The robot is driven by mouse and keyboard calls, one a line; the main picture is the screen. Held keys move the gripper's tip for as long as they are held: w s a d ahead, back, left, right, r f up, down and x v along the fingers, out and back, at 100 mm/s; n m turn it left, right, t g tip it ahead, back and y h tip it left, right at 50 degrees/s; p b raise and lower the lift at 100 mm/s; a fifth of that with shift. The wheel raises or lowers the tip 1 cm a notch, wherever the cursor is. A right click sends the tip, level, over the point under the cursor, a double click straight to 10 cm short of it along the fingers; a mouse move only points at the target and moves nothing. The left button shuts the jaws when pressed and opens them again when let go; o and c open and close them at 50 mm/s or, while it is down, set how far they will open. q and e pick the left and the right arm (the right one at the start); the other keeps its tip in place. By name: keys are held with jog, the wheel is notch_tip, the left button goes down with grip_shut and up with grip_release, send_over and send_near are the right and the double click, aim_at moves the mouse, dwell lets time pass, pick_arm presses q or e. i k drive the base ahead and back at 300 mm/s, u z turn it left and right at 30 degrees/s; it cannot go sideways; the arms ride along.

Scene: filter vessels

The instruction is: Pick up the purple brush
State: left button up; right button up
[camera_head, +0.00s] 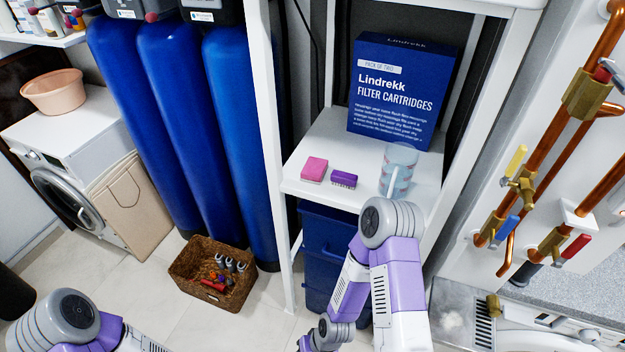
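The purple brush (343,179) lies on a white shelf (318,147), bristles facing the front. My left arm shows only at the lower left corner, far from the brush. Neither gripper's fingertips can be made out.
A blue filter cartridge box (402,92) stands at the back of the shelf. White uprights flank the shelf. Copper pipes with valves (520,185) run along the right. A wicker basket of tools (212,271) sits on the floor by tall blue vessels (238,130).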

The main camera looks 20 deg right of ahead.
aim_at(342, 178)
jog(key=u, duration=0.65)
jog(key=i, duration=0.9)
jog(key=z, duration=3.05)
